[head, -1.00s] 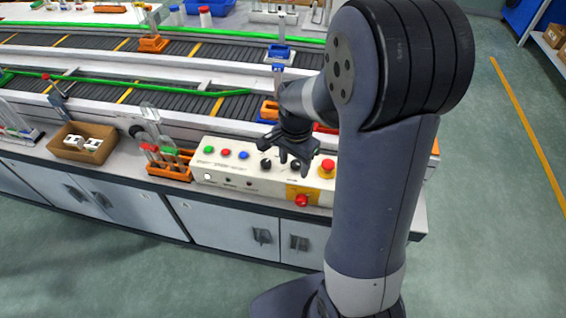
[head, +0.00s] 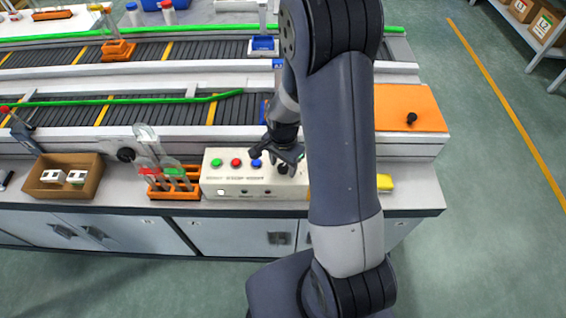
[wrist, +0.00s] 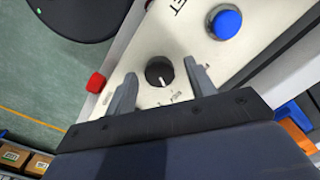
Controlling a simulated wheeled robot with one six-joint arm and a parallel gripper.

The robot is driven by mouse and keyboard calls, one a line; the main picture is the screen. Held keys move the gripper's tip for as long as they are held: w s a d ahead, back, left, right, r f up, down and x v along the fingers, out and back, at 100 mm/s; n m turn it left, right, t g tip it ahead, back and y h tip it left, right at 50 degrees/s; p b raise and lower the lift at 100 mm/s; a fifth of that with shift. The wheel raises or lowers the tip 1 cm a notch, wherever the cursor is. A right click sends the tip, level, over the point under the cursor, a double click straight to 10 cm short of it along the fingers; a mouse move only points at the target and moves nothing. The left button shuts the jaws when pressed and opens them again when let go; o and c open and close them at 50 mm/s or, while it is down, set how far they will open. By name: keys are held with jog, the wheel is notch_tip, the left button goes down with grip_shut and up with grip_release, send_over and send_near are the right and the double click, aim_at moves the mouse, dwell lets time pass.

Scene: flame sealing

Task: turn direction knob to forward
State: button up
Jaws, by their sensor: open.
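The cream control panel (head: 240,183) stands at the front edge of the bench, and its right part is hidden behind my arm. My gripper (head: 276,163) is over the panel just right of the blue button (head: 257,163). In the wrist view a round black knob (wrist: 159,72) with a white pointer mark lies between the fingertips of my open gripper (wrist: 160,74). The fingers are on either side of it, with gaps showing. I cannot tell how high they are above the panel. The small lettering beside the knob is not readable, so I cannot tell its setting.
Green (head: 217,163) and red (head: 237,162) buttons sit left of the blue one. An orange rack (head: 170,190) and a cardboard box (head: 92,190) stand further left. In the wrist view a red button-like part (wrist: 96,82) is beyond the left finger.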

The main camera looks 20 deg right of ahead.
jog(key=shift+c, duration=0.3)
jog(key=c, duration=0.9)
jog(key=shift+n+b, duration=0.75)
jog(key=shift+n, duration=0.35)
jog(key=n+b, duration=0.1)
jog(key=n, duration=0.2)
jog(key=shift+n+b, duration=0.3)
jog(key=shift+b, duration=0.05)
jog(key=n+b, duration=0.1)
jog(key=n, duration=0.4)
jog(key=shift+n+b, duration=0.4)
jog(key=shift+n, duration=0.3)
